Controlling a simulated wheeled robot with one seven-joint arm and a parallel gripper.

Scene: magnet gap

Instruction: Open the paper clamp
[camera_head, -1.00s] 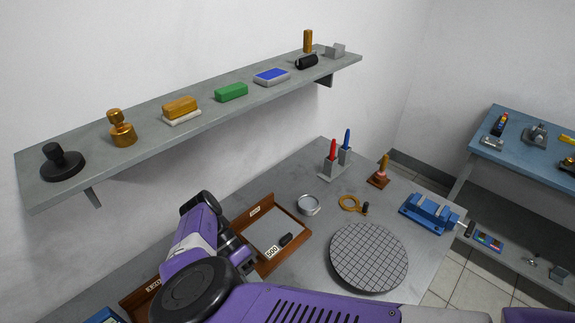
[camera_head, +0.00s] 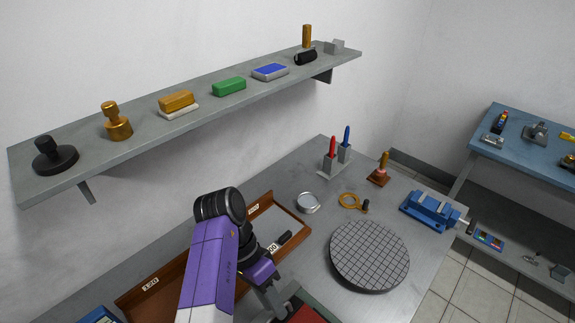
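I cannot surely tell which thing is the paper clamp. A small black object (camera_head: 285,238) lies in the wooden tray (camera_head: 304,222) on the bench; it may be the clamp, but it is too small to make out. A black rounded piece (camera_head: 306,58) also lies on the wall shelf. My gripper (camera_head: 272,298) points down at the lower middle, in front of the tray and apart from the black object. Its fingers are partly hidden by my purple arm, and whether they are open does not show.
A red panel with a dark frame (camera_head: 304,312) shows at the bottom edge near my gripper. A round gridded plate (camera_head: 369,256), a metal ring dish (camera_head: 308,203), red and blue handled tools (camera_head: 337,156) and a blue vise (camera_head: 430,209) stand to the right.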

